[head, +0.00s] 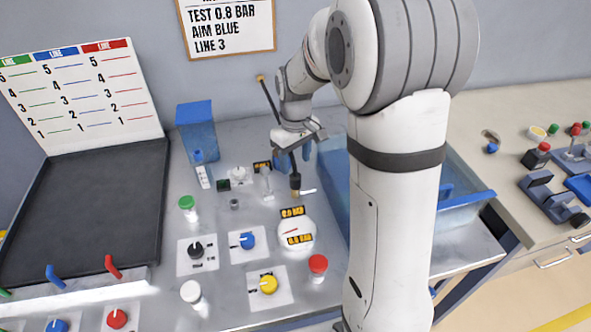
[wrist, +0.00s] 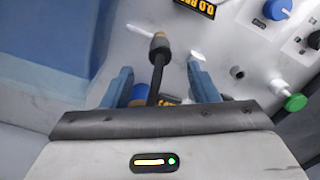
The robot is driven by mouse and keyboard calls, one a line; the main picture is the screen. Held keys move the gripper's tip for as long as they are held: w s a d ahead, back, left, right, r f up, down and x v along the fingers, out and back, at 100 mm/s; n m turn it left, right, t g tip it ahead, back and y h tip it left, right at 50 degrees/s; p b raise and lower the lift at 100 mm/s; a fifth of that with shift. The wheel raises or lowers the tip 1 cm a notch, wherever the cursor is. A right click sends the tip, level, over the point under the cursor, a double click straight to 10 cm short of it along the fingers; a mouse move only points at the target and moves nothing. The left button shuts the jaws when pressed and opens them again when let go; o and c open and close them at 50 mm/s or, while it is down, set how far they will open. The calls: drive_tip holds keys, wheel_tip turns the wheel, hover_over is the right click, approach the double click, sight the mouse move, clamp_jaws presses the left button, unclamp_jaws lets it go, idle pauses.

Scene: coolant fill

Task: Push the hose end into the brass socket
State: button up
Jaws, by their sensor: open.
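The black hose ends in a dark collar with a brass tip (head: 296,192), pointing down near the panel in the head view. In the wrist view the hose end (wrist: 158,42) lies ahead of the fingertips, and the hose runs back between the fingers. My gripper (head: 292,162) is open. Its two blue fingers stand apart on either side of the hose in the wrist view (wrist: 160,66), with gaps on both sides. A brass-coloured knob (head: 260,78) tops a black rod or hose behind the gripper. I cannot clearly make out the brass socket; a small grey fitting (head: 234,204) stands on the panel.
A round gauge (head: 294,234) with yellow-lettered displays is near the hose end. Blue (head: 247,240), yellow (head: 269,284), red (head: 318,264) and green (head: 187,202) knobs stand on the panel. A blue bin (head: 465,205) is at right, a blue box (head: 196,130) at back left.

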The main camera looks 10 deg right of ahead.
sight(295, 176)
drive_tip(key=shift+r, duration=0.35)
drive_tip(key=shift+c, duration=0.5)
drive_tip(key=shift+r, duration=0.1)
drive_tip(key=shift+c, duration=0.8)
drive_tip(key=m+p, duration=0.1)
drive_tip(key=m, duration=0.1)
drive_tip(key=r+m, duration=0.1)
drive_tip(key=shift+m+p, duration=0.4)
drive_tip(key=c, duration=0.5)
drive_tip(key=m+p, duration=0.1)
drive_tip(key=m, duration=0.1)
drive_tip(key=r+m, duration=0.1)
drive_tip(key=m, duration=0.2)
drive_tip(key=shift+p, duration=0.4)
drive_tip(key=c, duration=0.4)
drive_tip(key=m+p, duration=0.1)
drive_tip(key=m, duration=0.2)
drive_tip(key=shift+r+m, duration=0.1)
drive_tip(key=shift+m, duration=0.3)
clamp_jaws()
drive_tip(key=shift+f+b, duration=2.05)
drive_tip(key=shift+f, duration=1)
